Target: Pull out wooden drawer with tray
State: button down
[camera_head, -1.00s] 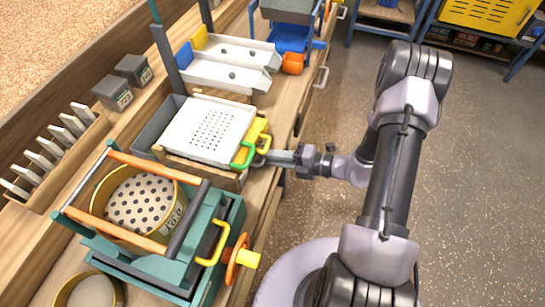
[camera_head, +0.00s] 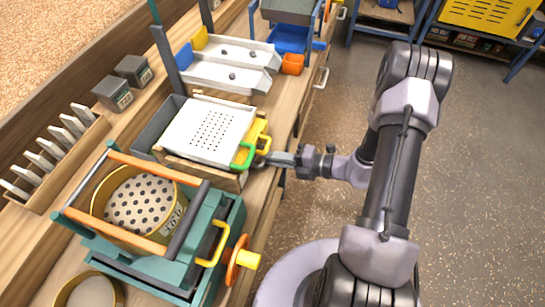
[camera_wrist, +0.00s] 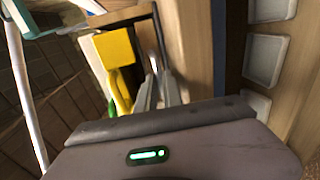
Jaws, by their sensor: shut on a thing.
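The wooden drawer (camera_head: 222,180) sits on the bench, with the white perforated tray (camera_head: 208,131) lying in it. A green handle (camera_head: 242,155) and yellow handles (camera_head: 264,143) stand at the tray's front right edge. My gripper (camera_head: 258,162) is at the drawer's front, just below these handles, shut on what looks like the drawer's handle. The grip itself is small and partly hidden. In the wrist view the gripper's fingers (camera_wrist: 157,92) point at a wooden front, right beside a yellow block (camera_wrist: 114,48) and the yellow and green handles.
A teal frame (camera_head: 225,215) with a round sieve (camera_head: 140,205) and an orange wheel (camera_head: 238,258) stands close in front of the drawer. White chutes (camera_head: 228,75) stand behind it. A dark grey bin (camera_head: 152,135) is at its left. Open floor (camera_head: 480,180) lies to the right.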

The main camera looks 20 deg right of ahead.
dwell(0.7)
jog(key=f+p+v, duration=0.2)
jog(key=f+v, duration=0.1)
jog(key=v, duration=1.1)
jog(key=shift+s+d+p, duration=0.25)
jog(key=shift+d+p, duration=0.05)
jog(key=shift+d, duration=0.1)
jog(key=shift+r, duration=0.1)
jog(key=c, duration=1.8)
grip_release()
jog(key=shift+o, duration=0.2)
jog(key=p+v, duration=0.3)
jog(key=v, duration=1.4)
jog(key=shift+d+p, duration=0.15)
jog(key=shift+p, duration=0.2)
